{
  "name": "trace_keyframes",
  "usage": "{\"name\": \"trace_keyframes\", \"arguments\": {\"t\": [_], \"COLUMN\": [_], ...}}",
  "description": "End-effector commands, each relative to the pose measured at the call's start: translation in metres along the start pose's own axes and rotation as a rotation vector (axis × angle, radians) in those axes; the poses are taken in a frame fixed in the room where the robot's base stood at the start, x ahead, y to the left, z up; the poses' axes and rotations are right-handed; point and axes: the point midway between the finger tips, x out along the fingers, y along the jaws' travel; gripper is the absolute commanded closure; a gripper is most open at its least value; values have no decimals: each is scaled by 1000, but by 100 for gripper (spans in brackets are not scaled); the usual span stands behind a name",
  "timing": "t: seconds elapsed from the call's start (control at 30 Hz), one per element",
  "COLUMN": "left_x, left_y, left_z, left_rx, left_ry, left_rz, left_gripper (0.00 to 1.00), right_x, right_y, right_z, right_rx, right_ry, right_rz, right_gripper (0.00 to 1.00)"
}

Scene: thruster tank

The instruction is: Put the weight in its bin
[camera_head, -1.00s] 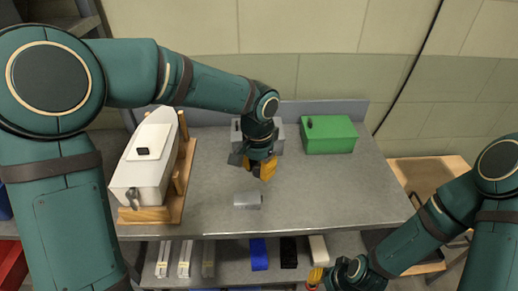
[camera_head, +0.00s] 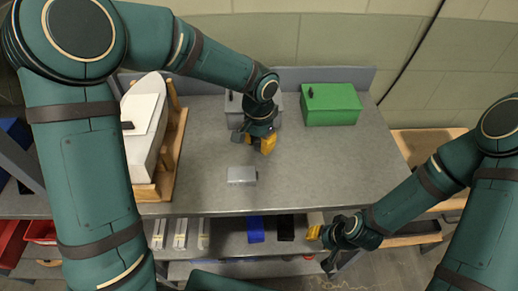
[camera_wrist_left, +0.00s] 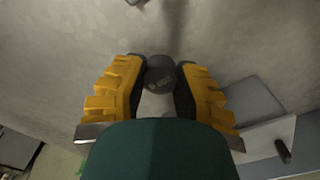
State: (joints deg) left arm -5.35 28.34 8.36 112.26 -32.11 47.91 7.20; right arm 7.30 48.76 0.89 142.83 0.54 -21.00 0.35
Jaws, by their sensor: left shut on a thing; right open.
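My left gripper (camera_head: 262,143) is over the grey worktop, in front of the grey bin. In the left wrist view its yellow-backed fingers (camera_wrist_left: 160,90) are shut on a dark round weight (camera_wrist_left: 160,72). In the head view the weight is mostly hidden by the fingers. A grey bin (camera_head: 234,103) stands at the back of the worktop, partly covered by my left arm. A green bin (camera_head: 331,104) with a dark part on its top left stands to its right. My right gripper (camera_head: 318,240) is open at the lower shelf's right end, low and clear of the worktop.
A small grey block (camera_head: 241,175) lies on the worktop in front of my left gripper. A white boat-shaped hull (camera_head: 145,115) on a wooden stand is at the left. The lower shelf (camera_head: 218,242) holds several small items. The worktop's right half (camera_head: 330,170) is clear.

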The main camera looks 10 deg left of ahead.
Motion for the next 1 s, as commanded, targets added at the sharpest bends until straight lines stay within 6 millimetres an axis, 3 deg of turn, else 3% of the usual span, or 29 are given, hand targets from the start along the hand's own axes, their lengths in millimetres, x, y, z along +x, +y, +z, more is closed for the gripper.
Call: {"name": "trace_keyframes", "arguments": {"t": [0.2, 0.6, 0.63, 0.67, 1.0], "left_x": [30, 35, 34, 34, 32], "left_y": [0, 0, 0, 0, 0], "left_z": [1, 1, 1, 1, 1], "left_rx": [1, 0, 0, 0, 0], "left_ry": [-3, -1, -1, -1, -1], "left_rz": [1, 1, 1, 1, 1], "left_gripper": [100, 100, 59, 49, 47], "right_x": [5, 8, 7, 7, 5], "right_y": [2, 3, 2, 2, 2], "right_z": [2, 4, 4, 3, 3], "right_rx": [-1, -2, -2, -2, -2], "right_ry": [-5, -7, -7, -7, -6], "right_rz": [0, -1, -1, -1, -1], "right_gripper": [61, 61, 61, 61, 61]}}
